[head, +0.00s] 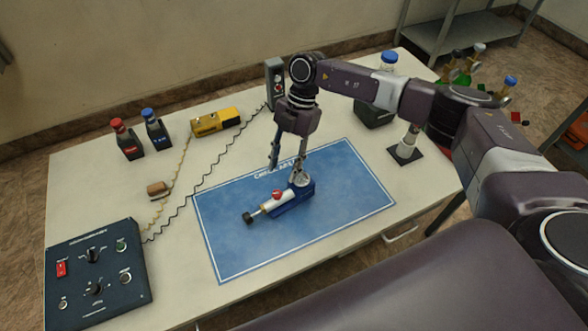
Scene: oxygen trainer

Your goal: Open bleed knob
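A white and blue cylinder-shaped trainer unit (282,204) lies on the blue mat (347,181). It has a red knob (277,195) on top and a black knob (249,218) at its left end. I cannot tell from markings which one is the bleed knob. My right gripper (287,168) points down over the unit's right end, with its fingers spread apart. One finger reaches close to the unit's blue end block and partly hides it; I cannot tell whether it touches. Nothing is visibly held. My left gripper is not in view.
A dark control panel (97,270) stands at the table's left. Red-capped (127,139) and blue-capped (154,130) bottles, a yellow multimeter (216,121) and a grey box (275,83) stand along the back. Cables run left of the mat. The mat's left half is mostly clear.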

